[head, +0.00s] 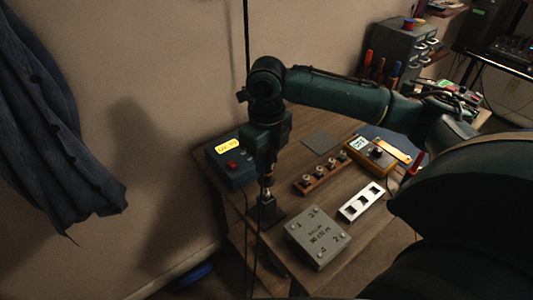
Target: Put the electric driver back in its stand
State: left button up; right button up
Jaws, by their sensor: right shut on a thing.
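My right gripper (267,168) points down near the left end of the wooden workbench and is shut on the electric driver. The driver (267,182) hangs roughly upright, with its lower part and metal nose showing below the fingers; its upper part is hidden by the gripper. A small dark stand (271,213) is on the bench directly below the driver. The driver's nose overlaps the stand's top in the picture; I cannot tell whether it is inside it or just above. My left gripper is not in view.
Left of the gripper is a blue box (232,171) with a lit yellow display. A grey box (318,238), a white plate with square openings (361,202), a wooden knob rack (323,180) and a tuner-like unit (372,157) stand rightward. A dark cable runs vertically beside the stand.

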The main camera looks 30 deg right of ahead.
aim_at(267, 176)
jog(key=shift+f+b, duration=0.85)
jog(key=shift+f, duration=2.1)
jog(key=o, duration=1)
jog(key=shift+o, duration=0.2)
notch_tip(267, 176, up, 13)
jog(key=shift+r, duration=0.15)
